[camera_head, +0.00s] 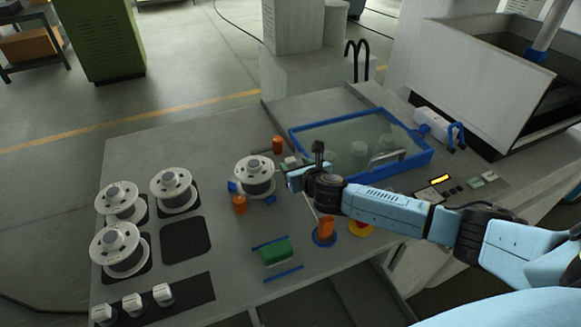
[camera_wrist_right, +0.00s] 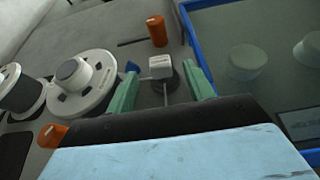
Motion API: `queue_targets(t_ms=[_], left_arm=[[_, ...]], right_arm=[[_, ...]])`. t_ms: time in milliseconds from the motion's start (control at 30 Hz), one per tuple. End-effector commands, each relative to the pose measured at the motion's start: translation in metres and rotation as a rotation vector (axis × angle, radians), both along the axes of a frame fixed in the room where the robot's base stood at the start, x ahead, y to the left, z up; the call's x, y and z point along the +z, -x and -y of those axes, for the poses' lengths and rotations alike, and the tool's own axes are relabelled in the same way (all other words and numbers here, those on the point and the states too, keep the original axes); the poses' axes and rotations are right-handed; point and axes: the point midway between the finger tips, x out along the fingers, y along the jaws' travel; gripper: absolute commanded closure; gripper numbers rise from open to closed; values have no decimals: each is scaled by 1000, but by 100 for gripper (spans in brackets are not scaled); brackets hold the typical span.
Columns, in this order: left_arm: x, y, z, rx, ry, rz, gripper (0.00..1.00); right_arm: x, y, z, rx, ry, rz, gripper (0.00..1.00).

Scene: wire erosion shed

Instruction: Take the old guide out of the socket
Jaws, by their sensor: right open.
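A small white block, which looks like the old guide (camera_wrist_right: 160,66), stands near the left edge of the blue-framed tank; it also shows in the head view (camera_head: 291,161). My right gripper (camera_head: 288,178) is open beside it. In the right wrist view, the two green fingers of that gripper (camera_wrist_right: 160,72) lie to the left and right of the block, with gaps visible on both sides. My left gripper is not in view.
A wire spool (camera_head: 255,177) and orange knobs (camera_head: 278,144) stand close to the right gripper. The blue-framed tank (camera_head: 432,156) lies to the right. A green block (camera_head: 276,252) sits between blue strips in front. An empty dark pad (camera_head: 184,238) lies among the left spools.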

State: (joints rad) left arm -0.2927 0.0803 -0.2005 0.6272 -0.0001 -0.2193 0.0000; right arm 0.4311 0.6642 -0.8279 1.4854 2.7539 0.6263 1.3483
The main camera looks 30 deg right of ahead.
Motion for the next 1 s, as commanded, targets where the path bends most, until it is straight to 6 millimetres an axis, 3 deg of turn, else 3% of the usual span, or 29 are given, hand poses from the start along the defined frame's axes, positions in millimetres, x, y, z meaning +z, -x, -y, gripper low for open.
queue_targets(t_ms=[200, 467, 867, 1000], left_arm=[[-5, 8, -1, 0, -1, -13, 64], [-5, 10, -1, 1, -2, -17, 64], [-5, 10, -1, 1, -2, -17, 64], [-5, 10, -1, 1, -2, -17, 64]], right_arm=[[-8, -19, 1, 0, 0, 0, 47], [-9, -20, 1, 0, 1, 0, 47], [-9, -20, 1, 0, 1, 0, 97], [-8, -20, 1, 0, 1, 1, 98]])
